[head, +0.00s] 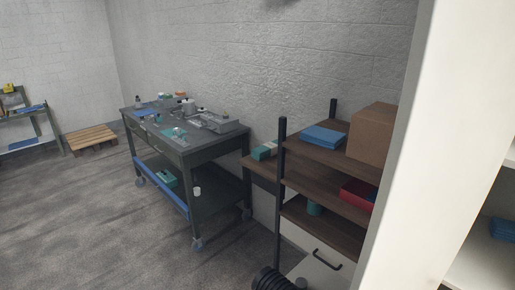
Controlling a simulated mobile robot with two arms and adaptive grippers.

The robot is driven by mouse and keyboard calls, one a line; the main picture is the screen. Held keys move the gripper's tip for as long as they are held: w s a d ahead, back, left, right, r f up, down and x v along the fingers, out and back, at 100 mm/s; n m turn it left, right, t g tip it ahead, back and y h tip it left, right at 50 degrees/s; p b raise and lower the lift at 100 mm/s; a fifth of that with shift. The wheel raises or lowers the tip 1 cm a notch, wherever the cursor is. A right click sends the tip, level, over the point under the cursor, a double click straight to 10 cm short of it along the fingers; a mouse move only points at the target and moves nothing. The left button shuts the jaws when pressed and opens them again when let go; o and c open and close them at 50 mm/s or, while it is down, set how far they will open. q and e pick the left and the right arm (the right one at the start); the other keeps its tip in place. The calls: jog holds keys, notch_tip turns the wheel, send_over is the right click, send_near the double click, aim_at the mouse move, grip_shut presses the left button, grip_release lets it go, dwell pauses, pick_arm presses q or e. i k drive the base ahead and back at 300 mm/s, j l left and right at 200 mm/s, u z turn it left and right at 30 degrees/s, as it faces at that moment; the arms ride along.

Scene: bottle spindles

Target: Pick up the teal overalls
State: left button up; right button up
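I cannot single out the teal overalls for certain. A folded teal-blue cloth-like stack (503,230) lies on a white shelf at the far right, cut off by the picture edge. A flat blue folded item (323,137) lies on the top board of the brown shelf unit, beside a cardboard box. Neither of my grippers is in view.
A dark wheeled workbench (175,150) with tools stands against the wall. The brown shelf unit (335,190) holds a cardboard box (372,134) and a red item (358,194). A white upright panel (425,150) stands close at right. The floor at left is clear before a pallet (90,137).

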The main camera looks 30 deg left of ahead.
aim_at(268, 149)
jog(key=i+j+z, duration=0.1)
jog(key=j, duration=0.75)
jog(key=i+j+z, duration=0.1)
jog(key=j, duration=0.8)
jog(key=i+j, duration=0.15)
jog(key=j, duration=0.7)
jog(key=i+j+z, duration=0.15)
jog(key=j, duration=0.75)
jog(key=k, duration=0.05)
